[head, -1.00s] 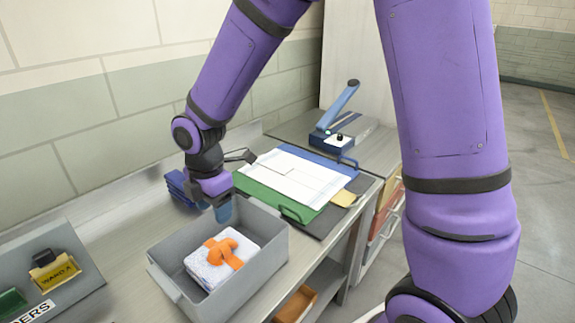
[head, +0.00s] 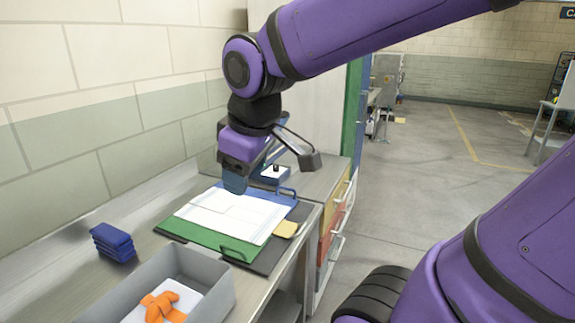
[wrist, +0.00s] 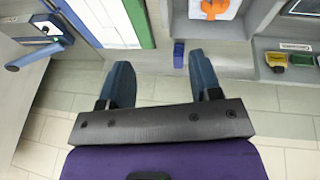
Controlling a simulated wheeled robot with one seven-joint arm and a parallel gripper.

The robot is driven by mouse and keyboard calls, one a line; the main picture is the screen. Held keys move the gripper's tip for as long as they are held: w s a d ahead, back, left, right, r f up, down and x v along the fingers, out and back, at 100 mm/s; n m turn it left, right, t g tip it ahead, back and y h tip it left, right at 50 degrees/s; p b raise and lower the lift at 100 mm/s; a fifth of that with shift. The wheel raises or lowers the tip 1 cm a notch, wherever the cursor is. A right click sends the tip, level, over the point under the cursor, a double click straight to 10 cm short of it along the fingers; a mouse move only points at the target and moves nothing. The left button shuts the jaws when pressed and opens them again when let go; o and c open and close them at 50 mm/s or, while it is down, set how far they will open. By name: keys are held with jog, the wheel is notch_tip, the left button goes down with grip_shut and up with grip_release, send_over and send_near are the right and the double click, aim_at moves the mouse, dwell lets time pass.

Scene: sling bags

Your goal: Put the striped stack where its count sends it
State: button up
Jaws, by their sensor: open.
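My gripper (head: 236,184) is open and empty, in the air over or behind the white sheets (head: 230,214) on the counter. Its two fingers stand wide apart in the wrist view (wrist: 162,82). A small blue stack (head: 113,243) of several layers lies on the counter near the wall, left of the gripper; it also shows in the wrist view (wrist: 179,54). A grey bin (head: 214,283) at the bottom holds a white stack (head: 186,294) with an orange strap (head: 161,306). I cannot make out clear stripes on either stack.
A green board (head: 200,236) and a blue board (head: 282,197) lie around the sheets, with a yellow pad (head: 286,229) at the edge. A blue-armed device (wrist: 45,28) stands beyond. Coloured drawers (head: 337,215) are below right. The floor at right is clear.

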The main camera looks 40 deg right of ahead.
jog(key=s+d+r+m+t, duration=0.1)
jog(key=s+d+r+m, duration=0.1)
jog(key=s+m, duration=0.3)
jog(key=shift+s+d, duration=0.6)
jog(key=shift+s, duration=0.35)
jog(key=shift+c, duration=0.2)
